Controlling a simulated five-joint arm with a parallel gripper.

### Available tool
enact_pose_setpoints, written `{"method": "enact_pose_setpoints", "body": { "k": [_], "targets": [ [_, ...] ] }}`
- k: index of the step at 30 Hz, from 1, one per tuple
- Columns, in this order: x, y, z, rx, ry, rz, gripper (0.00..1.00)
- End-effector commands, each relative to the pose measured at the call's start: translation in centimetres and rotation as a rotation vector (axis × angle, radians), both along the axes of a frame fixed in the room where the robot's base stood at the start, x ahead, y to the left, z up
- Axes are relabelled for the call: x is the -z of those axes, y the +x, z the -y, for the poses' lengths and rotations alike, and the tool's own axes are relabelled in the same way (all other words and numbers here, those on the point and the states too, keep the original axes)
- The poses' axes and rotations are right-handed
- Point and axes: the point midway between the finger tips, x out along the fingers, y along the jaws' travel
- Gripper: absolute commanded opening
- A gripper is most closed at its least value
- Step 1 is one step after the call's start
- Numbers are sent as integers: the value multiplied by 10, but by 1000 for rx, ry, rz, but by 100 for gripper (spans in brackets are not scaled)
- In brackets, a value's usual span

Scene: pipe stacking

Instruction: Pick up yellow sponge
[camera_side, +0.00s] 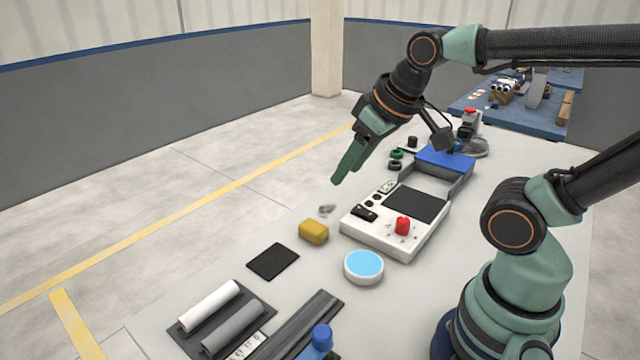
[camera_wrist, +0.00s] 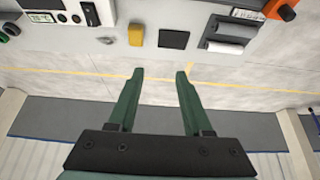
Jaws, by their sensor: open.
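A yellow sponge (camera_side: 313,232) lies on the light table between the white panel box and the black square pad. It also shows in the wrist view (camera_wrist: 136,35), above the gap between my fingers and a little to the left. My gripper (camera_side: 340,178) is above the table, up and slightly right of the sponge in the side view, and apart from it. In the wrist view my gripper (camera_wrist: 160,72) has its two green fingers spread with nothing between them.
Near the sponge are a white panel box (camera_side: 375,238), a round blue-topped dish (camera_side: 364,266), a black pad (camera_side: 273,261) and a small grey item (camera_side: 327,209). White and grey pipes (camera_side: 208,305) lie on a dark tray at the front. A blue-lidded box (camera_side: 445,158) stands farther back.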

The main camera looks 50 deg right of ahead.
Motion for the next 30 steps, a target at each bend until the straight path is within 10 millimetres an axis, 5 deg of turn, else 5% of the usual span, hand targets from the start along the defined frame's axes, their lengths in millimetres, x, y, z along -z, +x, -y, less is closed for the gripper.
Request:
{"method": "enact_pose_setpoints", "body": {
  "k": [8,12,23,30],
  "targets": [
    [0,0,0,0,0,0,54],
    [0,0,0,0,0,0,100],
    [0,7,2,-55,-32,-23,100],
    [7,42,14,-369,-182,-140,100]
  ]
}}
